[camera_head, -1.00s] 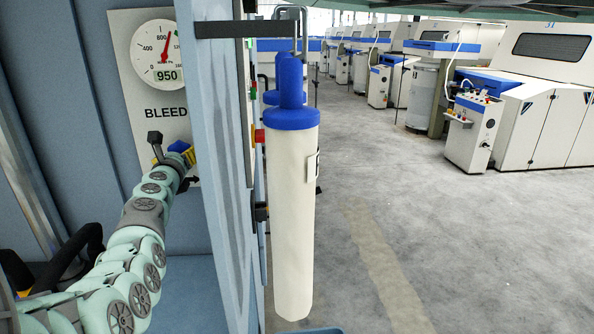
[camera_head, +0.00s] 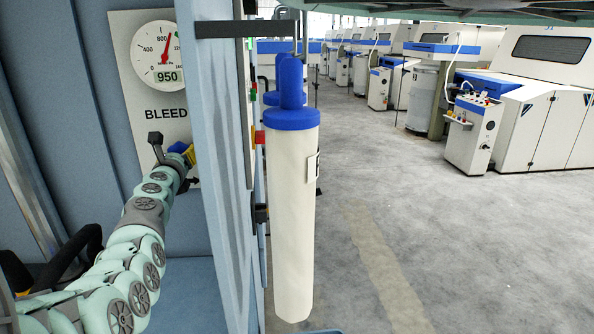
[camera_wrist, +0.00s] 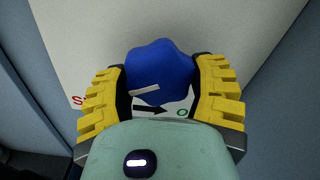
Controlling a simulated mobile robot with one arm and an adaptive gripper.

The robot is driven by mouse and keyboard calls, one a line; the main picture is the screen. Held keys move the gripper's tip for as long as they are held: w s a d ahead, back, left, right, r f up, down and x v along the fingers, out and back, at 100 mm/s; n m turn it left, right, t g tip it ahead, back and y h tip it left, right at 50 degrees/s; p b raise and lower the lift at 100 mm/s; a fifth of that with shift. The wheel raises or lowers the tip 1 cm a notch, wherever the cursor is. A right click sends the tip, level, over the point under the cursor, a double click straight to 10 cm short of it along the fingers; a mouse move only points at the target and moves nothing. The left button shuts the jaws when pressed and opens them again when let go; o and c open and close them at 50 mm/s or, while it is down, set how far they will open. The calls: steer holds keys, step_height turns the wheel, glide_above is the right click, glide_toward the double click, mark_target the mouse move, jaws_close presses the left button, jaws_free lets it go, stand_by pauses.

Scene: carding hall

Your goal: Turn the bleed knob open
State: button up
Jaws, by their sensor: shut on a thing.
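The bleed knob (camera_wrist: 158,66) is blue and lobed, with a white pointer mark on its lower left. In the wrist view it sits between the two yellow-padded fingers of my gripper (camera_wrist: 162,82), which is shut on it. Below the knob, the plate (camera_wrist: 248,55) carries a black arrow pointing right, with a red "S" at left and a green "O" at right; the rest of both words is hidden. In the head view my gripper (camera_head: 181,154) is at the panel under the word BLEED, and hides most of the knob.
A gauge (camera_head: 158,55) above the knob reads 950 on its display. A light blue upright panel (camera_head: 212,150) stands close to the right of my arm. A white cylinder with a blue top (camera_head: 292,215) hangs beyond it. Open grey floor (camera_head: 440,240) lies to the right.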

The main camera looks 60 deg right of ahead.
steer(key=shift+c, duration=0.7)
